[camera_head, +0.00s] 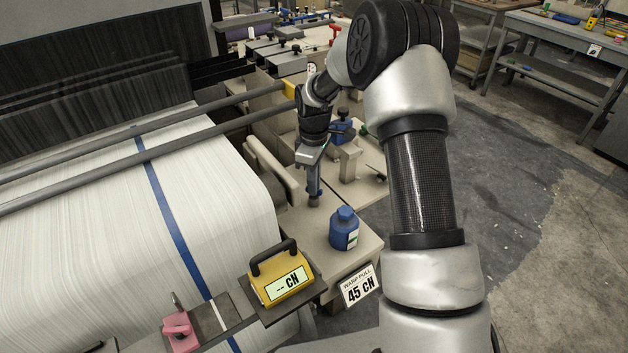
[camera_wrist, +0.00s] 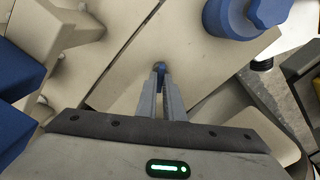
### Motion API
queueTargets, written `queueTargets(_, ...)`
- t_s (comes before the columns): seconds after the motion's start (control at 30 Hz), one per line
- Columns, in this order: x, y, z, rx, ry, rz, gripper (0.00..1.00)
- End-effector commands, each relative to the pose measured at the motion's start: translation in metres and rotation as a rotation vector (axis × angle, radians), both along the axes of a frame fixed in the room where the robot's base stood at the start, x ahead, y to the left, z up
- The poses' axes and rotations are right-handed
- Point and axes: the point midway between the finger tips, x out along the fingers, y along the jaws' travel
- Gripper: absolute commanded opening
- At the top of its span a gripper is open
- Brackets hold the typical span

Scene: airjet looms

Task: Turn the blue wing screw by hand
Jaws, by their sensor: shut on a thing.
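My gripper (camera_head: 314,192) points down at the beige loom frame beside the white warp sheet. In the wrist view, its two fingers (camera_wrist: 160,80) are closed together on the small blue wing screw (camera_wrist: 159,68). Only a little blue shows between the fingertips. The rest of the screw is hidden by the fingers. In the head view I cannot clearly separate the screw from the fingers.
A blue bottle (camera_head: 343,230) stands close in front of my gripper; it also shows in the wrist view (camera_wrist: 232,18). A yellow meter (camera_head: 280,284) reads "-- CN". A card (camera_head: 359,287) reads "WARP PULL 45 CN". A pink clamp (camera_head: 178,331) sits front left.

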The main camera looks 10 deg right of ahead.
Motion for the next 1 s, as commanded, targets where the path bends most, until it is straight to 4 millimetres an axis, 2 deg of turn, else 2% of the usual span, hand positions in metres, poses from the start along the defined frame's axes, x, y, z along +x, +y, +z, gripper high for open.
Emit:
queueTargets(0.03, 0.000, -0.001, 0.003, 0.002, 0.001, 0.100, 0.00)
queueTargets(0.07, 0.000, 0.000, 0.001, 0.001, 0.000, 0.110, 0.11)
queueTargets(0.1, 0.000, 0.000, 0.000, 0.001, -0.001, 0.103, 0.18)
queueTargets(0.17, 0.000, 0.000, 0.000, 0.000, 0.000, 0.101, 0.27)
queueTargets(0.53, 0.000, 0.000, 0.004, 0.000, 0.000, 0.097, 0.27)
queueTargets(1.0, 0.000, 0.000, 0.050, -0.001, -0.001, 0.096, 0.27)
